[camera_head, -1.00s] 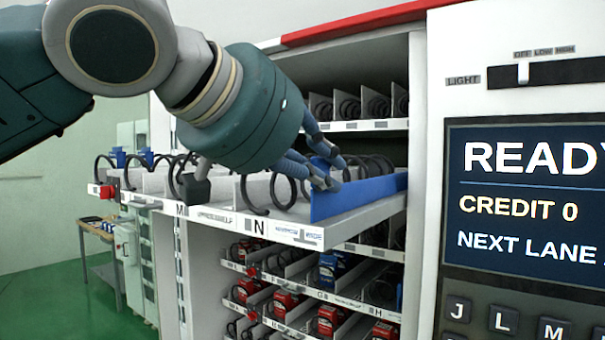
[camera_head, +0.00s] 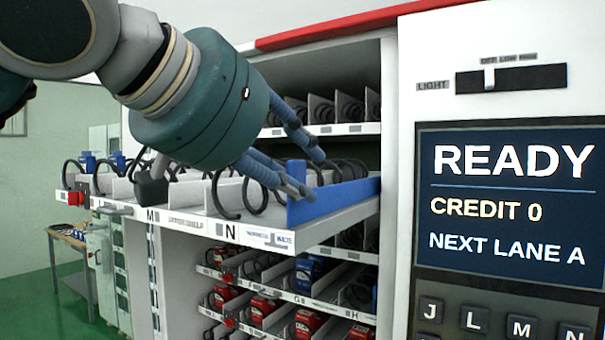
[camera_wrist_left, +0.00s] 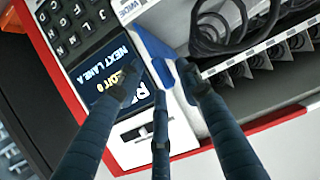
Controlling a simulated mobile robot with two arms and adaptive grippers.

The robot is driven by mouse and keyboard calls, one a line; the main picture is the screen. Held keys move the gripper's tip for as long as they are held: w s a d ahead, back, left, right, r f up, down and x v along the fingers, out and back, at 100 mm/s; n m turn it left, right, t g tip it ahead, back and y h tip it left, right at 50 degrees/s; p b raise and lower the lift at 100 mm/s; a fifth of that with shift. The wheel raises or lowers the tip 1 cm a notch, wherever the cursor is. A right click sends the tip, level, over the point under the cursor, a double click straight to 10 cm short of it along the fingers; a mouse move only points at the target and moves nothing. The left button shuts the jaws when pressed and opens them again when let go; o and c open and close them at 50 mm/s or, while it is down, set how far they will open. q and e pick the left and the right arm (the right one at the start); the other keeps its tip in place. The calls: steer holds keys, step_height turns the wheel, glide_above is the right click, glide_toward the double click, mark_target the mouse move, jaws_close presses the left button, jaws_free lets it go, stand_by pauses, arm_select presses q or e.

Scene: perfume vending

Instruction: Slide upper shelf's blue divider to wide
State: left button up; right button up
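The blue divider (camera_head: 335,199) stands upright on the pulled-out upper shelf (camera_head: 210,229), near its right end. Its front end is at the small right-hand label on the shelf's front strip, which appears to read WIDE. It also shows in the left wrist view (camera_wrist_left: 155,52). My left gripper (camera_head: 308,172) is at the divider's front end, fingers spread apart. In the wrist view the left gripper's fingertips (camera_wrist_left: 162,82) are apart, with the right ones close beside the divider; I cannot tell whether they touch it. My right gripper is not in view.
Black spiral coils (camera_head: 230,190) stand left of the divider. The control panel with its READY screen (camera_head: 510,200) is at the right. Lower shelves hold red and blue boxes (camera_head: 309,270). A wooden table (camera_head: 70,238) stands far left.

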arm_select(q)
steer(key=v, duration=1)
steer(key=shift+s, duration=0.25)
steer(key=shift+d+f, duration=0.1)
